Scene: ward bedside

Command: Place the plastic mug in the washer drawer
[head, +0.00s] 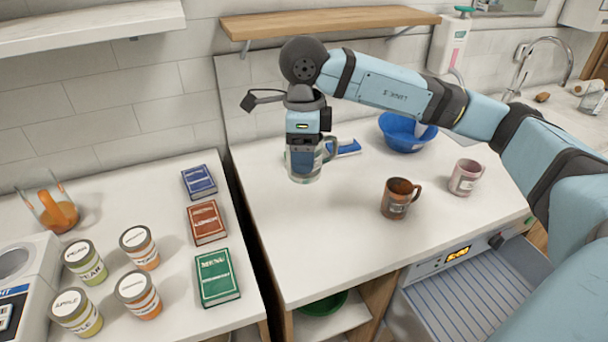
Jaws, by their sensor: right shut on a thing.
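The clear plastic mug (305,173), with its handle on the right, is at the left part of the counter. My right gripper (302,156) points down over it and is shut on it. The fingertips are partly hidden by the mug. I cannot tell whether the mug's base touches the counter. The washer drawer (460,312) is pulled out at the lower right, below a front panel with a lit display, and its ribbed inside looks empty. My arm covers its right side. My left gripper is not in view.
A brown mug (396,199) and a pale pink mug (465,177) stand on the counter (310,255) between my gripper and the drawer. A blue bowl (405,135) and a blue object (345,148) lie behind. A wooden shelf (330,20) hangs above.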

